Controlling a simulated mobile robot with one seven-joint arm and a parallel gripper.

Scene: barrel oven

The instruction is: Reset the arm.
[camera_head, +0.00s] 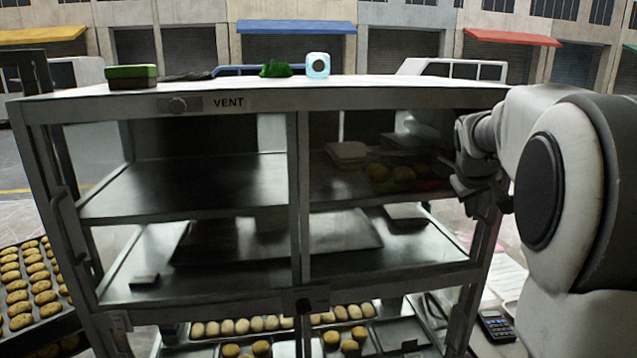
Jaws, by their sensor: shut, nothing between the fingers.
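My arm comes in from the right edge of the head view and reaches toward the right front side of the glass-fronted cabinet (300,205). My gripper (486,205) hangs at its end, dark and small, in front of or beside the cabinet's right front post. It is shut with nothing held. I cannot tell whether it touches the post. The arm's large white links cover much of the right side of the view.
A green box (132,76), a green item (275,69) and a light blue device (318,65) stand on the cabinet top. A tray of potato-like items (30,285) is at left. A calculator (496,326) lies below my arm. Vehicles and shuttered shops stand behind.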

